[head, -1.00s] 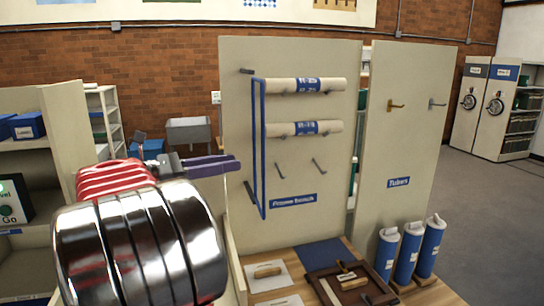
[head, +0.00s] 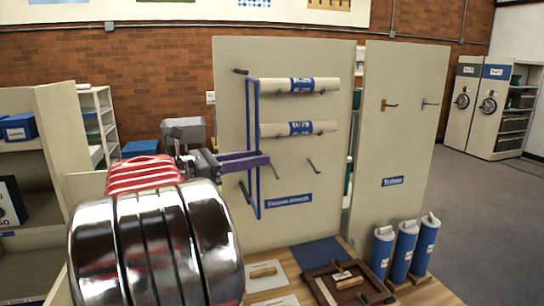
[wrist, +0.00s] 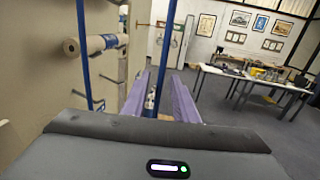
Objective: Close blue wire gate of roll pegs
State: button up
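The blue wire gate (head: 257,195) of the roll pegs stands out from the left side of the beige panel, seen nearly edge-on in the head view. Its wires also show in the wrist view (wrist: 82,45), one at left and one upright between my fingers. My gripper (head: 265,160) has purple fingers and overlaps the gate at mid-height. In the wrist view my gripper (wrist: 161,77) is open, its fingers apart on either side of the wire; I cannot tell whether either touches it. Two white rolls with blue bands, upper (head: 300,85) and lower (head: 300,129), lie on the pegs.
Below the panel, a bench holds a brown tray (head: 322,297) and trowel-like tools. Blue tubes (head: 405,250) stand at right beside a second panel (head: 400,140) with hooks. In the wrist view, a white table (wrist: 262,79) stands across open grey floor.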

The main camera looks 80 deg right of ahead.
jog(key=shift+x, duration=2.55)
grip_shut()
